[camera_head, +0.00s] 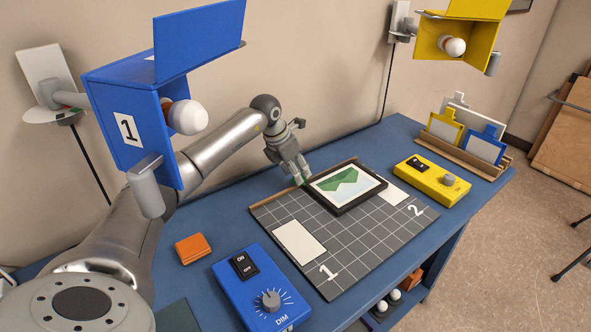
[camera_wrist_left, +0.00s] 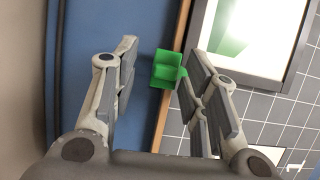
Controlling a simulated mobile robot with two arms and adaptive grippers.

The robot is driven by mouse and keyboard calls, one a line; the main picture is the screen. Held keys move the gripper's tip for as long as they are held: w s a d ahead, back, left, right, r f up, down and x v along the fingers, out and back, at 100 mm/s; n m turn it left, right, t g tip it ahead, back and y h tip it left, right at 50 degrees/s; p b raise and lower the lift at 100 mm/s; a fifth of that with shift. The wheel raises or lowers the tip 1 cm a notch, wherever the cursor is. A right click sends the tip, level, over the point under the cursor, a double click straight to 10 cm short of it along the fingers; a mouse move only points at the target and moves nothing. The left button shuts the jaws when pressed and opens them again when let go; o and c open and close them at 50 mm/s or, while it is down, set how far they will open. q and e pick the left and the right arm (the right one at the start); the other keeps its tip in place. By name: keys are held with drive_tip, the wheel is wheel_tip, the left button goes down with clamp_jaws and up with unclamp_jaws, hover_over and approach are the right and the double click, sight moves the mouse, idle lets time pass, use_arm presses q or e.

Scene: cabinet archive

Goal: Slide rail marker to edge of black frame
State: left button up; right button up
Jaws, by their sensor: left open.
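The green rail marker (camera_wrist_left: 166,70) sits on the wooden rail (camera_wrist_left: 173,104) in the left wrist view. The black frame (camera_head: 362,199) holds a green landscape picture and lies on the grid mat beside the rail. In the wrist view its edge is right of the marker. My left gripper (camera_head: 303,178) is over the rail near the frame's left corner. Its fingers are open, with the marker showing between the tips; the right finger looks close to it. I cannot tell whether they touch. In the head view the fingers mostly hide the marker. My right gripper is not in view.
The grey grid mat (camera_head: 330,262) has white cards at areas 1 and 2. A blue dimmer box (camera_head: 254,287), an orange block (camera_head: 193,248) and a yellow switch box (camera_head: 432,182) stand around it. A blue lamp housing (camera_head: 128,130) overhangs the left side.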

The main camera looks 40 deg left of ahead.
use_arm(q)
drive_tip(key=shift+d, duration=0.1)
drive_tip(key=v, duration=1.2)
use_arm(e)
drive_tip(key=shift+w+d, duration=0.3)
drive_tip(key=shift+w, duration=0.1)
